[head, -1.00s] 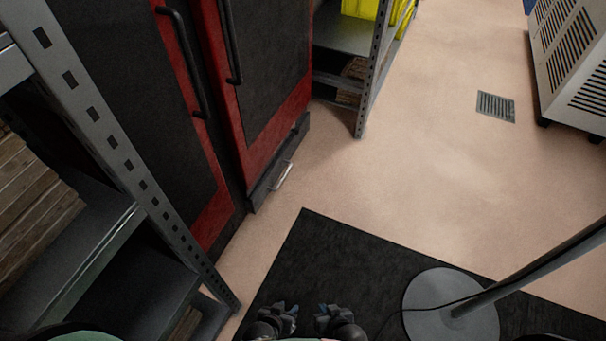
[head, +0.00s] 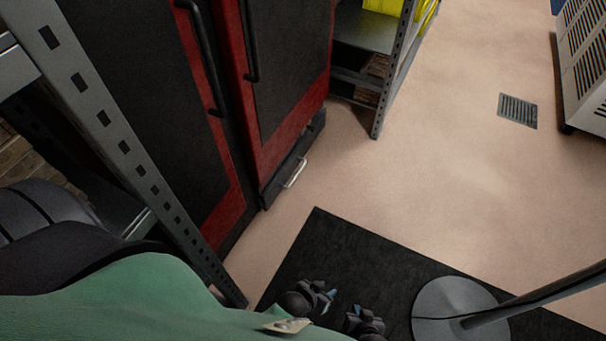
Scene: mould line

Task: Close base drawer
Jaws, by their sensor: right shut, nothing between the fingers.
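The base drawer (head: 292,165) is a low dark drawer with a pale metal bar handle (head: 295,173) at the foot of the red and black cabinet (head: 285,140). Its dark front stands out from the cabinet's face, so it looks pulled out a little. My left gripper (head: 325,297) is low in the picture over the black mat, well apart from the drawer; its finger gap is too small to read. My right gripper (head: 360,318) is lower and to its right, shut and empty, also apart from the drawer.
A metal shelf rack (head: 150,175) stands close on the left, and another (head: 395,75) beyond the cabinet. A black mat (head: 385,260) carries a round stand base (head: 460,310) with a slanting pole. The pinkish floor before the drawer is clear. A vented grey unit (head: 585,65) stands at right.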

